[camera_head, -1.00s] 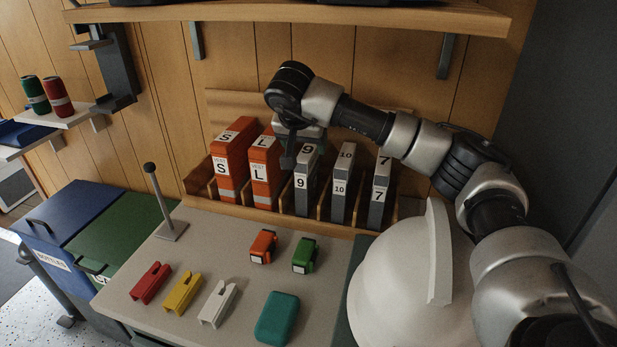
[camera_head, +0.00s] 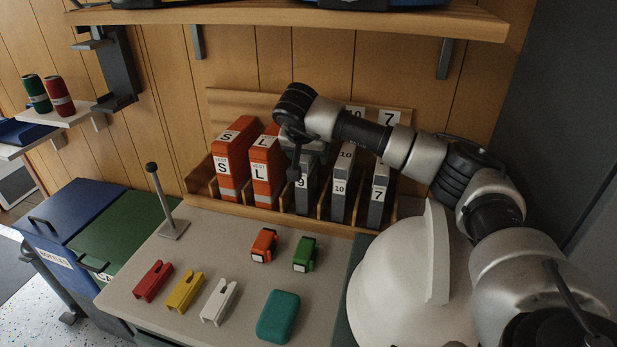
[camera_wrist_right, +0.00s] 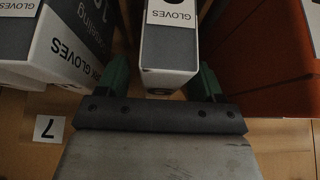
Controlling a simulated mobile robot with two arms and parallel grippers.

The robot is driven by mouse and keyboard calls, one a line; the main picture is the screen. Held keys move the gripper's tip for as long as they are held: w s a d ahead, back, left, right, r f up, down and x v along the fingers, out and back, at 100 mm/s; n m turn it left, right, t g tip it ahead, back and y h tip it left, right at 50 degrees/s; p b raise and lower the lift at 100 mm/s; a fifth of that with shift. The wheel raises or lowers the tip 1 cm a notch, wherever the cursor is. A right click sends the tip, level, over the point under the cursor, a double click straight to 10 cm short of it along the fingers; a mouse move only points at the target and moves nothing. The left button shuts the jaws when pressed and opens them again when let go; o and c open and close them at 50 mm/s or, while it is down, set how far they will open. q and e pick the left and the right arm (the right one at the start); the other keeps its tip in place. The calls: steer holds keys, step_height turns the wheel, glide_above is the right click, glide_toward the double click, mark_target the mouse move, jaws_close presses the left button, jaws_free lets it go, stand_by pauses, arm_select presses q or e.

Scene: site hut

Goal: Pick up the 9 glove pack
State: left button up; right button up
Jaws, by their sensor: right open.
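The 9 glove pack (camera_head: 303,197) is a narrow grey and white box marked 9, upright in the wooden rack between the orange L vest pack and the 10 glove pack. My right gripper (camera_head: 297,160) is at its top and hides its upper part in the head view. In the right wrist view, my right gripper (camera_wrist_right: 163,82) is open, with one green-padded finger on each side of the 9 glove pack (camera_wrist_right: 170,55). I cannot tell whether the fingers touch it. My left gripper is not in view.
The 10 glove pack (camera_head: 341,185) and 7 glove pack (camera_head: 378,195) stand to the right, the orange L vest pack (camera_head: 264,172) close on the left. A shelf (camera_head: 300,14) is above. A white helmet (camera_head: 400,290) lies on the counter's right; small coloured items lie in front.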

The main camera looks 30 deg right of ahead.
steer(key=shift+f, duration=0.1)
jaws_close()
stand_by(0.5)
